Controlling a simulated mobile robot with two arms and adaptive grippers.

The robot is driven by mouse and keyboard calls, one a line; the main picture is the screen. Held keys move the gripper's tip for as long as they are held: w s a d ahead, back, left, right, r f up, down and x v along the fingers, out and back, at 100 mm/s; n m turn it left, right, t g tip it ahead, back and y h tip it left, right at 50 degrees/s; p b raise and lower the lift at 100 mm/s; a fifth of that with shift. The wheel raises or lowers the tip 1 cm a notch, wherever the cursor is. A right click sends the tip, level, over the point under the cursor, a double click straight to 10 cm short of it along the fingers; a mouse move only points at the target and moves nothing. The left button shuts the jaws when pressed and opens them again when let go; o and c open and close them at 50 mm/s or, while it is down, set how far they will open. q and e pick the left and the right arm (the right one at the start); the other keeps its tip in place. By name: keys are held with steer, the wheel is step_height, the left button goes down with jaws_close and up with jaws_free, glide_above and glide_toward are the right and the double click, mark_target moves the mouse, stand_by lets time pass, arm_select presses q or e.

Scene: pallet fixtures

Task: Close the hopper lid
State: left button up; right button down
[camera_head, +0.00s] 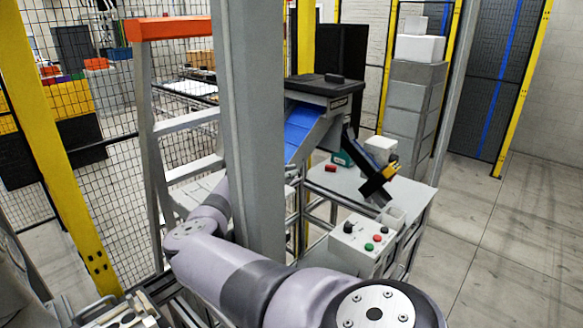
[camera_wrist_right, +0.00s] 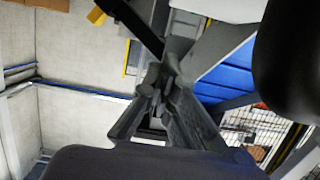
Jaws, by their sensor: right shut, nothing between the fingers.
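The hopper (camera_head: 341,103) stands beyond the grey post, at the upper end of a sloping blue conveyor. Its dark lid (camera_head: 318,84) looks flat across the top, with a small black handle (camera_head: 335,77) on it. I cannot tell whether a gap is left under the lid. My right arm reaches left and passes behind the post, which hides most of its far end in the head view. In the right wrist view my right gripper (camera_wrist_right: 165,75) is shut and empty, with the blue conveyor just beyond it to the right. My left gripper is not in view.
The grey post (camera_head: 250,130) stands close in front. A stepladder (camera_head: 150,130) with an orange top is left of it. A control box (camera_head: 360,243) with buttons is nearby. Floor at right is clear.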

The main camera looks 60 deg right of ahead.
stand_by(0.3)
steer(key=v, duration=1.2)
steer(key=shift+s+f, duration=0.1)
